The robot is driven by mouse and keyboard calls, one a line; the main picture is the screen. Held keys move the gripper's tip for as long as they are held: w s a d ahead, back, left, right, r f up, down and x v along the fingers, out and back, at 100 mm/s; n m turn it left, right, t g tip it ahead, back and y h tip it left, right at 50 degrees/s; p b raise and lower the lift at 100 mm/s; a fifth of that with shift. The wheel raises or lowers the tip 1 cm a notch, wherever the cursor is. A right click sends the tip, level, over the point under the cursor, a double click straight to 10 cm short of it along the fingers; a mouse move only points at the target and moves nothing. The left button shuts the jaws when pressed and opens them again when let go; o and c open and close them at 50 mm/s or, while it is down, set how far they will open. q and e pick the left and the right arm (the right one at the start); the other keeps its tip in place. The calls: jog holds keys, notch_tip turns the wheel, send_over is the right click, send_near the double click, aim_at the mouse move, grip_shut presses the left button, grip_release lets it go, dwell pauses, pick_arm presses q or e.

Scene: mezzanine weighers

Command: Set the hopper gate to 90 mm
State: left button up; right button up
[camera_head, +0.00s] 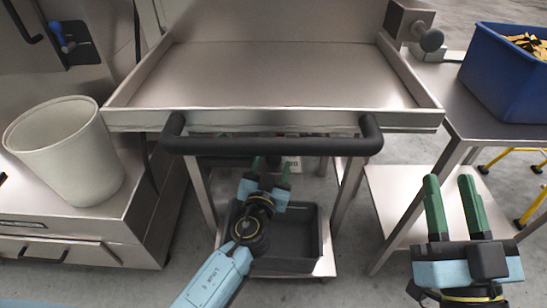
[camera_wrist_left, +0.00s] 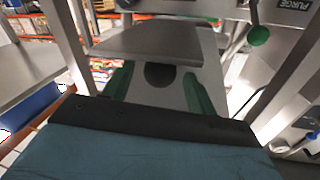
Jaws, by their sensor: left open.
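In the head view my left gripper (camera_head: 271,166) is below the black bar handle (camera_head: 270,146) on the front of the steel tray. Its green fingertips are partly hidden by the bar. In the left wrist view my left gripper (camera_wrist_left: 158,80) is open, with a dark rounded knob (camera_wrist_left: 159,75) showing between its fingers in front of a steel plate (camera_wrist_left: 150,38). I cannot tell whether the fingers touch it. I cannot make out the hopper gate or any millimetre scale for certain. My right gripper (camera_head: 451,184) is open and empty at the lower right.
The steel tray (camera_head: 430,118) is empty. A black bin (camera_head: 285,264) sits on a low shelf beneath it. A white bucket (camera_head: 65,150) stands at left, a blue crate (camera_head: 500,82) at right. The left wrist view shows a green-knobbed lever (camera_wrist_left: 258,36) near a PURGE label (camera_wrist_left: 290,14).

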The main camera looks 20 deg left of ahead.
pick_arm(q)
jog(key=shift+w+a, duration=0.15)
jog(key=shift+w, duration=1.2)
jog(key=shift+c, duration=0.3)
